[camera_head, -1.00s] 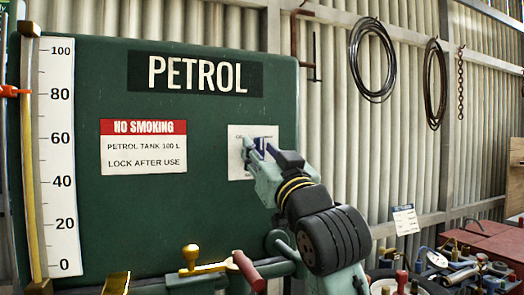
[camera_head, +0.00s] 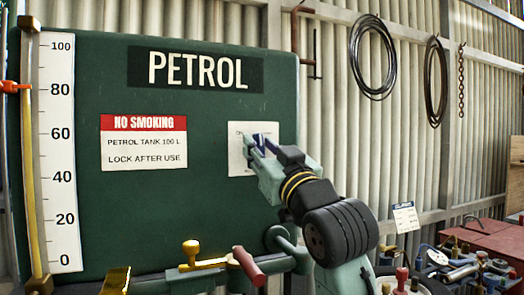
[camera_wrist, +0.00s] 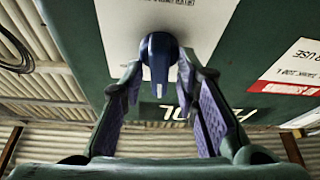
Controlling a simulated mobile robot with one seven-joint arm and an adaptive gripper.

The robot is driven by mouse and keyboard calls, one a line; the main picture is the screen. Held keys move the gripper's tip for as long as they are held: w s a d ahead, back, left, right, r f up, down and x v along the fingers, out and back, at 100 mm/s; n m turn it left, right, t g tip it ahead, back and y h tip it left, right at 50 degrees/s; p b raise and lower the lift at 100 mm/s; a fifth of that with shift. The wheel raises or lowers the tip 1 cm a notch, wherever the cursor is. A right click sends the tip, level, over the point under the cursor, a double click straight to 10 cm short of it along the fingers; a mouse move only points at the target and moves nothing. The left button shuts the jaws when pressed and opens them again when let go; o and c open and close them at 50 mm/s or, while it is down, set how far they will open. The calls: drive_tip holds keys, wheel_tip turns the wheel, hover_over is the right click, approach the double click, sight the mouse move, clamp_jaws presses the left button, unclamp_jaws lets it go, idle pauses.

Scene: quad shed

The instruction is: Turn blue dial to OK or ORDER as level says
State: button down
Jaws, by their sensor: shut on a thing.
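The blue dial (camera_wrist: 158,62) sits on a white plate (camera_head: 236,163) on the green petrol tank (camera_head: 200,220). My gripper (camera_head: 257,146) reaches it from the lower right and hides part of the plate. In the wrist view, my gripper's fingers (camera_wrist: 160,72) are on either side of the dial and shut on it. The plate's words are too small or covered to read. A level scale (camera_head: 62,150) from 0 to 100 runs up the tank's left side, beside a yellowish sight tube (camera_head: 32,170). An orange marker (camera_head: 14,87) is near 80.
A brass valve with a red handle (camera_head: 248,267) is below the tank, near my arm. A no-smoking sign (camera_head: 143,143) is left of the plate. A cluttered bench (camera_head: 470,265) is at the lower right.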

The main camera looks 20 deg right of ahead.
drive_tip(key=n+y, duration=0.1)
drive_tip(key=n, duration=0.2)
drive_tip(key=n+y+b, duration=0.1)
drive_tip(key=n, duration=0.1)
drive_tip(key=shift+n+g+y, duration=0.3)
drive_tip(key=shift+n+g, duration=0.1)
drive_tip(key=shift+n+g+y, duration=0.7)
drive_tip(key=shift+n+y, duration=0.3)
drive_tip(key=shift+n, duration=1.6)
drive_tip(key=c, duration=1.6)
unclamp_jaws()
drive_tip(key=shift+s, duration=0.1)
drive_tip(key=v, duration=1.2)
